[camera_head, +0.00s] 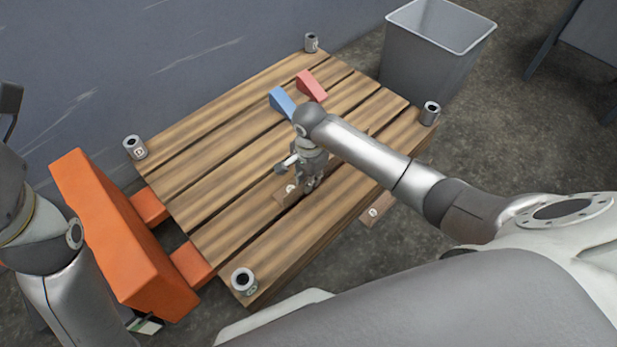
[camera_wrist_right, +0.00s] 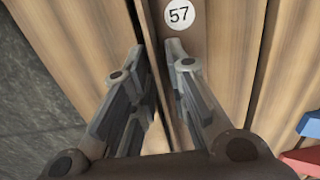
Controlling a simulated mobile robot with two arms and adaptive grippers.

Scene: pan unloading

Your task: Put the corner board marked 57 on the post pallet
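The corner board marked 57 (camera_head: 281,199) is a brown wooden piece on the slats of the pallet (camera_head: 215,150). Its round white 57 label shows in the right wrist view on the board (camera_wrist_right: 192,38). My right gripper (camera_head: 309,185) is at this board, pointing down. In the right wrist view its two fingers (camera_wrist_right: 155,50) stand apart, with a gap between them and a narrow board edge near the tips. I see no clear grip. My left gripper (camera_head: 10,100) seems to be the dark part at the left edge, mostly cut off.
Grey posts stand at the pallet's corners, one at the front (camera_head: 244,282). A blue block (camera_head: 281,102) and a red block (camera_head: 311,85) lie at the back. Another labelled board (camera_head: 378,209) is at the right side. An orange piece (camera_head: 118,235) and a grey bin (camera_head: 425,60) flank the pallet.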

